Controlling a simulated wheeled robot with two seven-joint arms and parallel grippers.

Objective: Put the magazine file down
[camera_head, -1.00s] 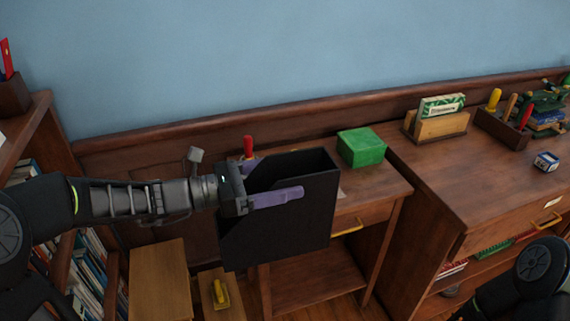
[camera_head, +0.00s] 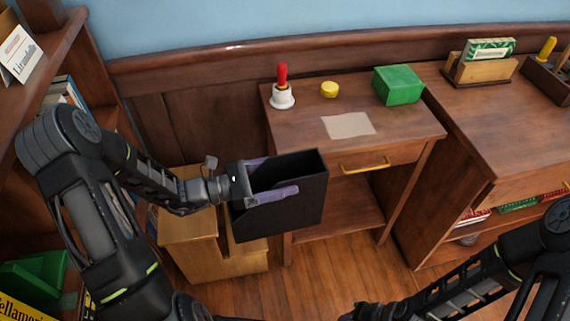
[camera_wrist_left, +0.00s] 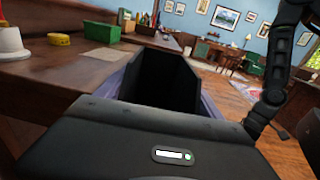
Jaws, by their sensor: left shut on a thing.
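The black magazine file (camera_head: 292,213) is an open-topped box with a sloped side, held upright in the air in front of the small wooden desk (camera_head: 405,122). My left gripper (camera_head: 270,180) is shut on it, with purple fingers on its two sides. In the left wrist view the file (camera_wrist_left: 160,78) stands ahead of the gripper, its inside empty and dark. The desk top also shows there, to the left.
On the desk stand a white bell with a red handle (camera_head: 282,92), a yellow round thing (camera_head: 329,89) and a green box (camera_head: 398,84). A pale paper patch (camera_head: 348,125) lies on bare desk top. A wooden step stool (camera_head: 187,228) is below my left arm.

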